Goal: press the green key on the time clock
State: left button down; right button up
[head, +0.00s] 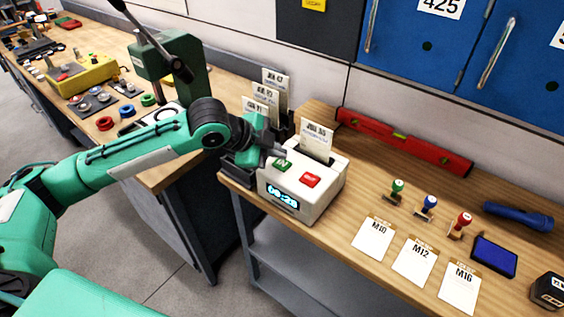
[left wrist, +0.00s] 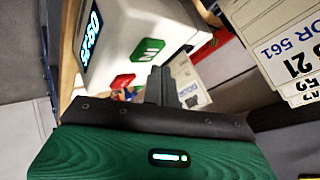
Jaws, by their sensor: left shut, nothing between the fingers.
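The time clock (head: 318,200) is a white box on the bench with a lit blue display and a card standing in its top slot. Its green key (head: 282,164), marked IN, sits left of a red key (head: 310,180). My left gripper (head: 281,154) is shut and empty, its fingertips close by the back edge of the green key. In the left wrist view the shut fingers (left wrist: 160,84) point toward the clock, with the green key (left wrist: 148,50) just beyond the tips and uncovered. I cannot tell whether they touch the clock. My right gripper is not in view.
A card rack (head: 264,100) stands behind the gripper, close to the arm. A red level (head: 403,141) lies along the wall. Several stamps, white cards (head: 415,262), a blue ink pad (head: 494,256) and a blue flashlight (head: 518,215) lie to the right.

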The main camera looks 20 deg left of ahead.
pick_arm(q)
jog(key=shift+f, duration=0.15)
jog(key=shift+f, duration=0.25)
jog(key=shift+f, duration=0.5)
dwell(0.8)
jog(key=shift+p, duration=0.3)
jog(key=shift+r+p, duration=0.95)
jog(key=shift+p, duration=0.15)
